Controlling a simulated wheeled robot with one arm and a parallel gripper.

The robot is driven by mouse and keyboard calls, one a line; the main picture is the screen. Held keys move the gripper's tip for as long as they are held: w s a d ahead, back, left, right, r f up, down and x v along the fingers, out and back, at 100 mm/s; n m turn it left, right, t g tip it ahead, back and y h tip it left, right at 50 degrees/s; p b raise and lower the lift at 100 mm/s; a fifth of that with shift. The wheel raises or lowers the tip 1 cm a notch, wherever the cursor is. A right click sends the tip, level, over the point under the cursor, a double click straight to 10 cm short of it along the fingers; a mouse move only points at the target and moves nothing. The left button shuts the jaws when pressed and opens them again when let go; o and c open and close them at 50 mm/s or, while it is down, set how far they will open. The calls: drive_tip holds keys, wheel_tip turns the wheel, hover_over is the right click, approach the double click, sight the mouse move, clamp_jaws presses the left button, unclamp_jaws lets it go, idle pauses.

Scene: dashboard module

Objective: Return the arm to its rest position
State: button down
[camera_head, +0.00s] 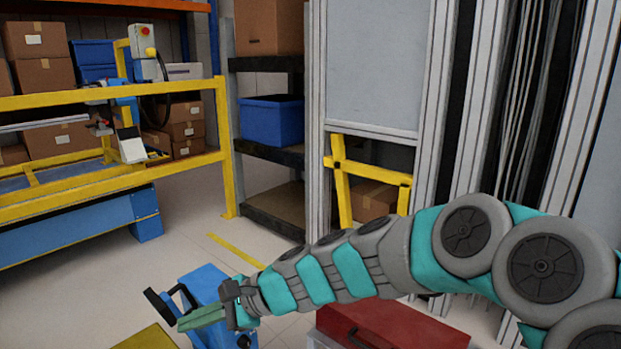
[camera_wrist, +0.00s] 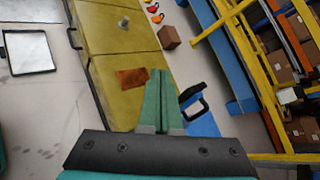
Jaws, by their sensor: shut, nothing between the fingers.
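My arm reaches from the right edge of the head view toward the lower left. My gripper (camera_head: 183,322) is at its end, with green fingers closed together and nothing between them. In the wrist view the gripper (camera_wrist: 158,75) points over a yellow surface (camera_wrist: 120,45), its fingertips beside a flat brown-orange patch (camera_wrist: 132,78). A blue object with a black handle (camera_head: 205,290) is right behind the gripper in the head view; I cannot tell whether they touch.
A red box (camera_head: 390,325) lies under my arm. A yellow railing (camera_head: 60,205) and shelves with boxes stand at the left. A metal-framed cabinet (camera_head: 375,60) rises behind the arm. Pale floor (camera_head: 180,200) is open between.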

drive_tip(key=s+d+f+n+h, duration=0.3)
drive_tip(key=s+d, duration=0.4)
drive_tip(key=d, duration=0.4)
drive_tip(key=s+d+f+n+g+h, duration=0.1)
drive_tip(key=s+d+f+n+h, duration=0.2)
drive_tip(key=s+d, duration=0.5)
drive_tip(key=s+d+f+n+h, duration=0.3)
drive_tip(key=s+d+n+h, duration=0.2)
drive_tip(key=d, duration=1.1)
drive_tip(key=s+h, duration=0.1)
drive_tip(key=s, duration=0.1)
drive_tip(key=shift+s+d+g+h, duration=0.2)
drive_tip(key=shift+s+g+h, duration=0.1)
drive_tip(key=shift+s+g, duration=0.1)
drive_tip(key=shift+s, duration=0.1)
